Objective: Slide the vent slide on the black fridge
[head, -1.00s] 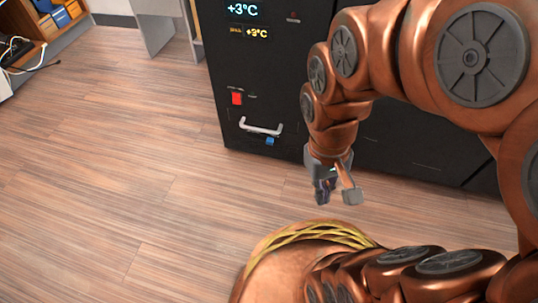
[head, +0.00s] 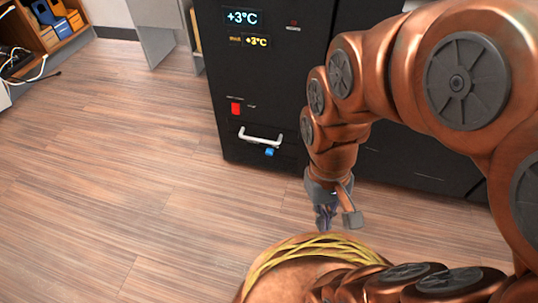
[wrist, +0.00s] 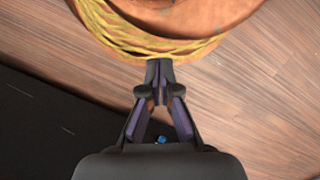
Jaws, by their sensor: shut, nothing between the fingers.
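The black fridge (head: 262,92) stands ahead, its front carrying lit temperature displays. Low on that front are a red piece (head: 235,109), a pale bar handle (head: 260,138) and a small blue piece (head: 269,152) just below the handle. I cannot tell for sure which of these is the vent slide. My gripper (head: 324,222) points down in front of the fridge, to the right of and lower in the picture than the blue piece, apart from it. In the wrist view my gripper (wrist: 160,68) is shut and empty; a small blue piece (wrist: 160,139) shows between its finger links.
Wood-look floor (head: 130,180) lies open to the left and in front of the fridge. A shelf with blue and orange items (head: 55,18) and cables stand at the far left. A grey panel (head: 152,28) stands left of the fridge.

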